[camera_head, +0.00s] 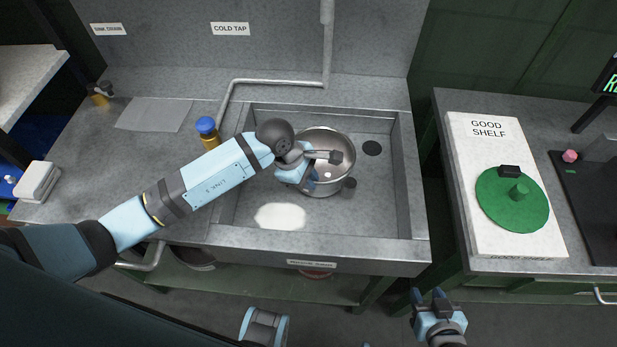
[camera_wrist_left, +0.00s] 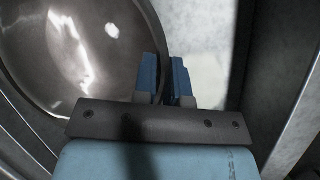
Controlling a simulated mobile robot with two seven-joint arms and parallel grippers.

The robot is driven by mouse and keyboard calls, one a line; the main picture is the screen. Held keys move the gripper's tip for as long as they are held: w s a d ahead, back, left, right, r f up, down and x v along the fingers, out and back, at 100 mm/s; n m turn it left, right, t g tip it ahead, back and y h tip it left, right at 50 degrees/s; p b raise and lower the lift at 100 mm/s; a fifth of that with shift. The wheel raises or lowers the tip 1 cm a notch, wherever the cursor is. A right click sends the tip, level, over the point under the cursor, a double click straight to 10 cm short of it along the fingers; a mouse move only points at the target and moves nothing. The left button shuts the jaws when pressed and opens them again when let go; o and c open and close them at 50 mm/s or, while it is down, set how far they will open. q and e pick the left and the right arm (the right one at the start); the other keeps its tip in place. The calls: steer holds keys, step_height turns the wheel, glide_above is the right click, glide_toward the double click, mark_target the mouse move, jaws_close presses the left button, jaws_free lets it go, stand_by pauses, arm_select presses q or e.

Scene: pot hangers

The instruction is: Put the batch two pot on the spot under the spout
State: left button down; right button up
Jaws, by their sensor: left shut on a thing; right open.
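A shiny steel pot (camera_head: 338,139) is upright in or just above the sink, towards its back middle; I cannot tell if it touches the floor. My left gripper (camera_head: 312,183) is shut on its near rim. In the left wrist view, the pot (camera_wrist_left: 75,50) fills the upper left and its rim passes between the fingers (camera_wrist_left: 166,80). A white patch (camera_head: 281,216) lies on the sink floor, nearer the front left than the pot; it also shows in the left wrist view (camera_wrist_left: 203,45). My right gripper (camera_head: 436,305) is open and empty, outside the sink at the lower right.
A grey pipe (camera_head: 280,82) runs behind the sink and bends down at its left, near a blue-topped knob (camera_head: 206,125). The sink's front wall (camera_head: 320,250) stands before the pot. A white shelf board (camera_head: 482,150) holds a green disc (camera_head: 500,205).

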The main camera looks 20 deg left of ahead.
arm_select(q)
steer(key=c, duration=1.5)
jaws_free()
steer(key=shift+f, duration=0.15)
steer(key=o, duration=0.3)
steer(key=shift+o, duration=0.2)
steer(key=shift+r, duration=0.2)
steer(key=v, duration=1.2)
steer(key=shift+b, duration=0.3)
steer(key=shift+s+f, duration=0.1)
steer(key=shift+s, duration=0.05)
